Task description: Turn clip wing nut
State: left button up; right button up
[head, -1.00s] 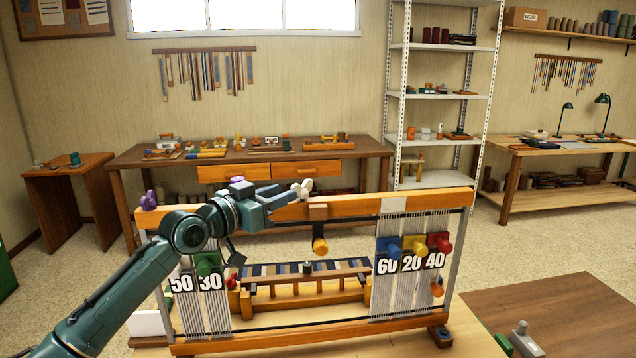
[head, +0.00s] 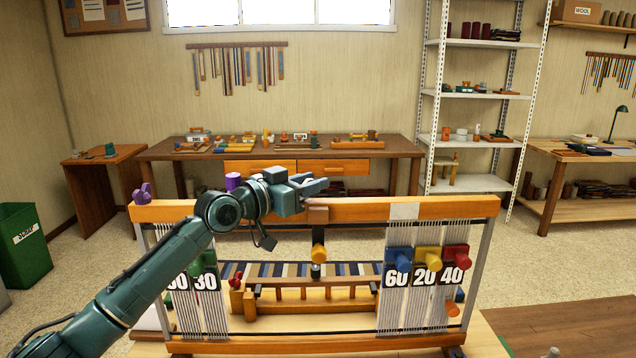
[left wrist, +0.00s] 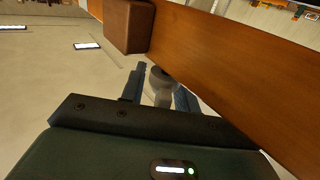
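My left gripper (head: 318,184) is at the top beam (head: 430,207) of the upright loom, just above the brown clip block (head: 318,214). In the left wrist view a grey wing nut (left wrist: 160,84) stands between its two fingers (left wrist: 160,92), beside the wooden beam. The fingers are apart with the nut between them; I cannot tell whether they press on it. In the head view the gripper hides most of the nut. A yellow-ended peg (head: 318,253) sticks out below the clip block. My right gripper is not in view.
Purple knobs stand on the beam's left end (head: 144,194) and behind my left wrist (head: 233,181). Coloured pegs (head: 428,258) and number tags hang at the right warp threads. A workbench (head: 280,150) stands behind, with a green scrap bin (head: 24,245) at left.

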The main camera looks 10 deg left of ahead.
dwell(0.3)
pick_arm(q)
grip_shut()
jog(key=b, duration=0.3)
jog(key=shift+f+m+g+h, duration=0.3)
jog(key=shift+f+h, duration=0.1)
jog(key=shift+h+b, duration=0.3)
jog(key=shift+b, duration=0.5)
jog(key=shift+d+r+m+g+b, duration=0.15)
jog(key=shift+m+g+b, duration=0.25)
jog(key=shift+b, duration=0.25)
jog(key=shift+r+h, duration=0.15)
jog(key=shift+h, duration=0.15)
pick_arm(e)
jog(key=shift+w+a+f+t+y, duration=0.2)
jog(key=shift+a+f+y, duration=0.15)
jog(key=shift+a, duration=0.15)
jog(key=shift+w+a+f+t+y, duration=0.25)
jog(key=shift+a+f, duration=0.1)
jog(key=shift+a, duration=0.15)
